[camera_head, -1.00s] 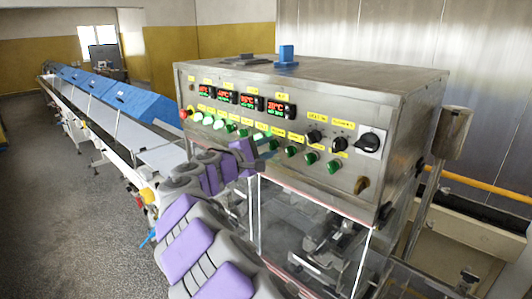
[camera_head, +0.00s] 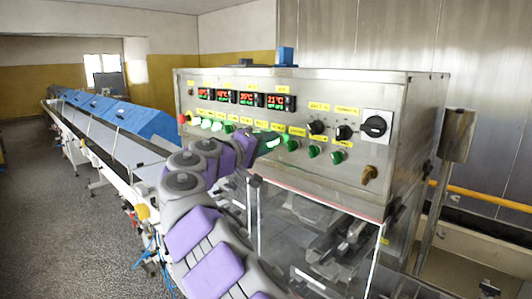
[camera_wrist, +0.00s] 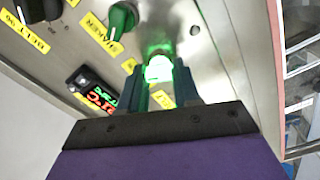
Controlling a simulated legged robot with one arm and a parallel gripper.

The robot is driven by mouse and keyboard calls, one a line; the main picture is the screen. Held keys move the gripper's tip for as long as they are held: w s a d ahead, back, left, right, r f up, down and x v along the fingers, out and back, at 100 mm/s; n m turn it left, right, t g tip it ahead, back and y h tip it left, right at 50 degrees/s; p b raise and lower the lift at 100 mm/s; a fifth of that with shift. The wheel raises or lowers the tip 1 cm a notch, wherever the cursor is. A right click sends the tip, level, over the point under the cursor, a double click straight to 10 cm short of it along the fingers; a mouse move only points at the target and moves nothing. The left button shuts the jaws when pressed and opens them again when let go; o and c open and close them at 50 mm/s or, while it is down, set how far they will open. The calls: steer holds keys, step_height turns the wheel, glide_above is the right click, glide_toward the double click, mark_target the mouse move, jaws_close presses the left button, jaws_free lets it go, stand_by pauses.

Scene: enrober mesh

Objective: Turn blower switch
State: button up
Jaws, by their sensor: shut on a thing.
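A lit green switch (camera_wrist: 158,68) sits between the two fingertips of my gripper (camera_wrist: 160,76) in the wrist view. The fingers are closed around it, one on each side. The yellow label beside it (camera_wrist: 163,99) is mostly hidden by the fingers, so I cannot read its name. In the head view my gripper (camera_head: 268,144) is against the front of the steel control panel (camera_head: 335,180), in the row of green switches.
Digital displays (camera_head: 240,98) are above the switches. Black knobs (camera_head: 344,132) and a large rotary switch (camera_head: 375,125) are to the right. A brass-coloured fitting (camera_head: 369,174) projects from the panel. A long conveyor (camera_head: 105,140) runs back at the left, with open floor (camera_head: 60,215) beside it.

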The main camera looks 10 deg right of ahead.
steer(key=shift+f+m+b, duration=0.35)
steer(key=shift+m+b, duration=0.1)
steer(key=shift+m, duration=0.25)
steer(key=o, duration=0.9)
steer(key=shift+w, duration=0.1)
steer(key=shift+o, duration=0.7)
steer(key=shift+r, duration=0.2)
steer(key=shift+a, duration=0.1)
steer(key=p+v, duration=0.1)
steer(key=v, duration=1.6)
steer(key=shift+a+p, duration=0.15)
steer(key=shift+p, duration=0.15)
